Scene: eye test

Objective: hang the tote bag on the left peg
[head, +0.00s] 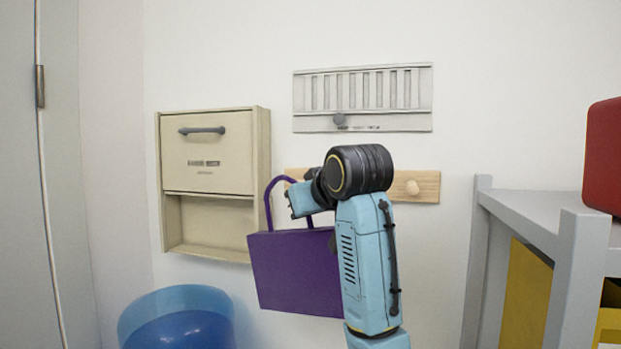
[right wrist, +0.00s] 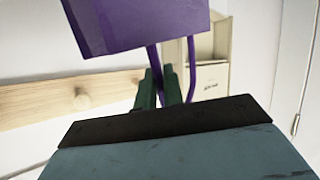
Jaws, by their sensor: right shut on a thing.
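The purple tote bag (head: 294,272) hangs from its looped handle in the head view, in front of the wall and tilted slightly. My right gripper (right wrist: 159,88) is shut on the handle; the bag body (right wrist: 135,25) and both handle strands show in the right wrist view. In the head view my right arm hides the fingertips and the middle of the wooden peg rail (head: 432,188). The right peg (head: 411,187) is bare. My left gripper is not in view.
A beige wall cabinet (head: 208,165) is close left of the bag. A vented panel (head: 363,98) with a dark knob is above the rail. A blue bin (head: 178,318) stands at lower left. A grey shelf (head: 530,210) bearing a red object (head: 606,155) is at right.

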